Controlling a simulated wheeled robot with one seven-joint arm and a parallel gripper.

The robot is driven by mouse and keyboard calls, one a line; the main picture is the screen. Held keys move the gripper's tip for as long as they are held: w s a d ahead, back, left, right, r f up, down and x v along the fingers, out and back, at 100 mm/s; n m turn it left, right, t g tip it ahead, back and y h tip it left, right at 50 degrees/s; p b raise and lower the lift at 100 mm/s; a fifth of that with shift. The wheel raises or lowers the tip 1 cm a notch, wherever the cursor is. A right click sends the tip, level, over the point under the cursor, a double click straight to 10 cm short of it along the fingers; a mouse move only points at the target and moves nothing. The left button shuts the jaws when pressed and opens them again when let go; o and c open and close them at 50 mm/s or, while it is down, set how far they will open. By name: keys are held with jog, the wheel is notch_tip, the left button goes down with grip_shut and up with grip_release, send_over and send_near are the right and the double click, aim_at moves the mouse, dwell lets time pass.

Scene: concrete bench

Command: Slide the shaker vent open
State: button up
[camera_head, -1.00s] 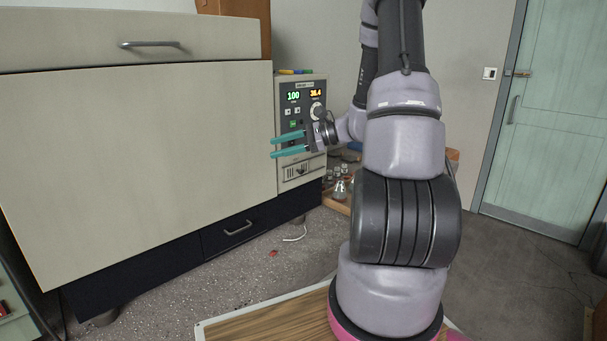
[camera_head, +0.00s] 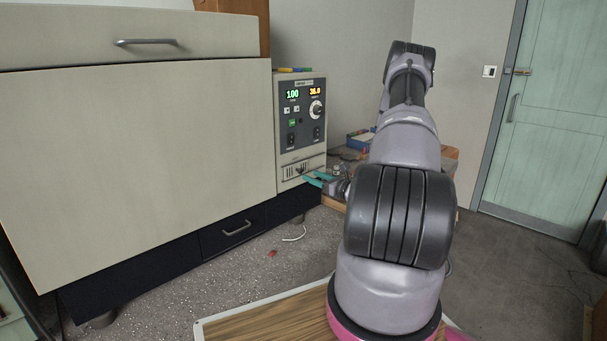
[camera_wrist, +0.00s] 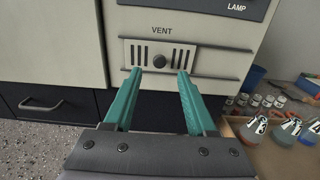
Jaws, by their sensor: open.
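The shaker's control panel (camera_head: 304,112) is on the right end of the large beige cabinet, with lit displays and a dial. At its bottom is the vent (camera_head: 296,172), a slotted plate. In the wrist view the vent (camera_wrist: 186,57) carries the label VENT and has dark slots on both sides of a round dark knob (camera_wrist: 159,61). My gripper (camera_wrist: 158,78) has teal fingers spread apart and empty, one on each side below the knob. In the head view my gripper (camera_head: 312,179) is just at the panel's lower right. Contact with the knob is not clear.
A wooden tray with flasks (camera_wrist: 286,128) and small jars stands right of the panel. A dark drawer with a handle (camera_head: 237,228) is below the cabinet. A green door (camera_head: 545,120) is at the far right. Speckled floor in front is mostly clear.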

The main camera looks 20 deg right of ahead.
aim_at(301, 172)
jog(key=x, duration=0.5)
jog(key=shift+w+a, duration=0.15)
jog(key=shift+w, duration=0.15)
grip_shut()
dwell(1.1)
